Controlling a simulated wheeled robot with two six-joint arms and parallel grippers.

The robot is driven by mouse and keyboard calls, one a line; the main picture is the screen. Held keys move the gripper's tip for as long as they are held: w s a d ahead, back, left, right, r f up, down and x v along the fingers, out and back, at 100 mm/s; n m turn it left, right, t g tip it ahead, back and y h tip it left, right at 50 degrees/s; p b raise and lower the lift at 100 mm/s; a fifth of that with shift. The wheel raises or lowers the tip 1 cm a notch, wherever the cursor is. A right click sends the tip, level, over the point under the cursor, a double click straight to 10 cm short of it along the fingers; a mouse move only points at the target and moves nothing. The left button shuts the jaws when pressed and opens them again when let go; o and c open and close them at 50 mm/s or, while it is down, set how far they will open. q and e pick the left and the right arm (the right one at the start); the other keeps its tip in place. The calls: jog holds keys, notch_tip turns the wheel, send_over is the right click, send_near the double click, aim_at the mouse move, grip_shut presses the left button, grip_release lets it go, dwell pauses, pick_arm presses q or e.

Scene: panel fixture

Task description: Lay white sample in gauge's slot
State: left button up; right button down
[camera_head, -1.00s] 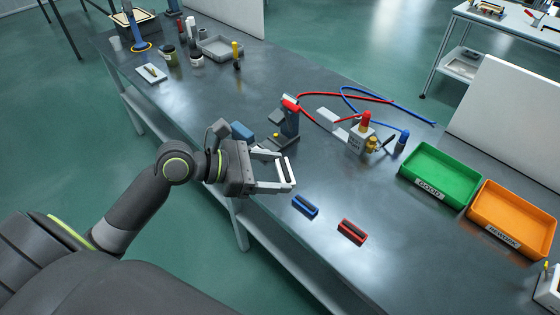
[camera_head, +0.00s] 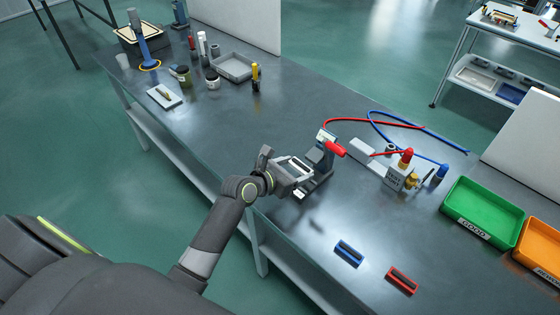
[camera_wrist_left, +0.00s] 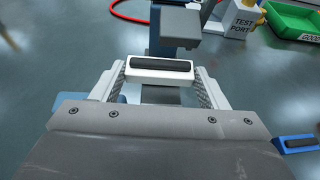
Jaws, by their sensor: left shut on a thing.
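My left gripper (camera_head: 299,167) is shut on the white sample (camera_wrist_left: 160,70), a white block with a dark strip along its top. In the left wrist view the sample spans crosswise between the two fingertips. The gauge's slot is hidden or cannot be made out. My right gripper is not in view.
A blue sample (camera_head: 348,253) and a red sample (camera_head: 401,280) lie on the table to the right. A test port block (camera_head: 397,177) with hoses stands behind. A green GOOD tray (camera_head: 484,211) and an orange tray (camera_head: 540,246) are farther right. The table's left middle is clear.

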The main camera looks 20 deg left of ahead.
pick_arm(q)
jog(key=shift+w+d+f, duration=0.35)
jog(key=shift+d+f, duration=0.2)
jog(key=shift+f, duration=0.15)
jog(key=shift+d+f, duration=0.1)
jog(key=shift+f, duration=0.05)
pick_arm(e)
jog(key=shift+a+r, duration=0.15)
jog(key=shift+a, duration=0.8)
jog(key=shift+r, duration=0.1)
